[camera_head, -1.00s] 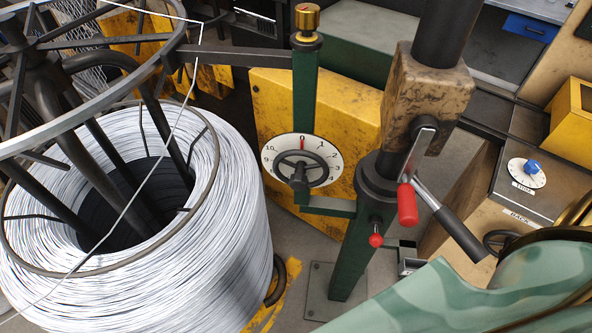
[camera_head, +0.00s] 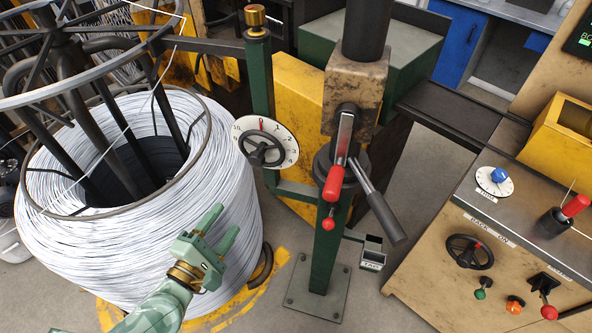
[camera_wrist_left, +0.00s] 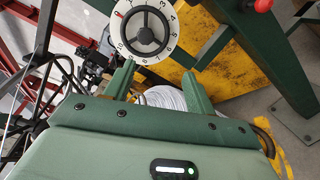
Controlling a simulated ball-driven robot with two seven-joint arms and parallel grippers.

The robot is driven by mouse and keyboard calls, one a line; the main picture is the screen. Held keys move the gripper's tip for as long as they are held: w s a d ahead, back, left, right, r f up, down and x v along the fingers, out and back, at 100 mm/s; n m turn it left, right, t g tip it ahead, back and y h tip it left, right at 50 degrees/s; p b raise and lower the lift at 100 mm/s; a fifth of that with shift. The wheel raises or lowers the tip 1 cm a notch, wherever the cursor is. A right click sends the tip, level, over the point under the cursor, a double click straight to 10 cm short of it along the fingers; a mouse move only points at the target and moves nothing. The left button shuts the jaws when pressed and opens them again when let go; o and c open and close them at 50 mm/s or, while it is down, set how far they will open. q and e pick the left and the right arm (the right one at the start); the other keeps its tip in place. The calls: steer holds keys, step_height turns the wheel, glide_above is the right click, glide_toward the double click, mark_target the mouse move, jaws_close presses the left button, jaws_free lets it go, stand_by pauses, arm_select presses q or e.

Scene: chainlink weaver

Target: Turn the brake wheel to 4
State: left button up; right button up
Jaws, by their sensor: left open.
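The brake wheel (camera_head: 258,155) is a small black handwheel in front of a round white numbered dial (camera_head: 289,153) on a green post (camera_head: 259,75). A red mark shows at the dial's top, by the 0. In the left wrist view the wheel (camera_wrist_left: 147,38) and dial (camera_wrist_left: 169,48) are at the top, with the red mark at upper left. My left gripper (camera_head: 227,228) is open and empty, below and a little left of the wheel in the head view, in front of the wire coil. In the wrist view its fingers (camera_wrist_left: 157,72) point toward the dial's lower edge, apart from the wheel.
A large wire coil (camera_head: 215,225) stands at left under a dark reel frame. Right of the dial, a green column (camera_head: 326,255) carries red-tipped levers (camera_head: 333,183). A control bench (camera_head: 430,275) with another black handwheel (camera_head: 469,252) is at right. Open floor lies between column and bench.

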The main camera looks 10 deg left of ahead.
mark_target(254, 163)
arm_select(q)
steer(key=w+d+n, duration=0.1)
steer(key=w, duration=0.4)
steer(key=w+d+r+n, duration=0.1)
steer(key=w+n, duration=0.1)
steer(key=w, duration=0.4)
steer(key=w+d+r+n+t+y, duration=0.1)
steer(key=w+d+n, duration=0.1)
steer(key=w, duration=0.3)
steer(key=shift+w+p, duration=0.3)
steer(key=shift+p, duration=0.05)
arm_select(e)
steer(key=shift+w+a+r, duration=0.2)
steer(key=shift+a+r, duration=0.2)
arm_select(q)
steer(key=c, duration=1)
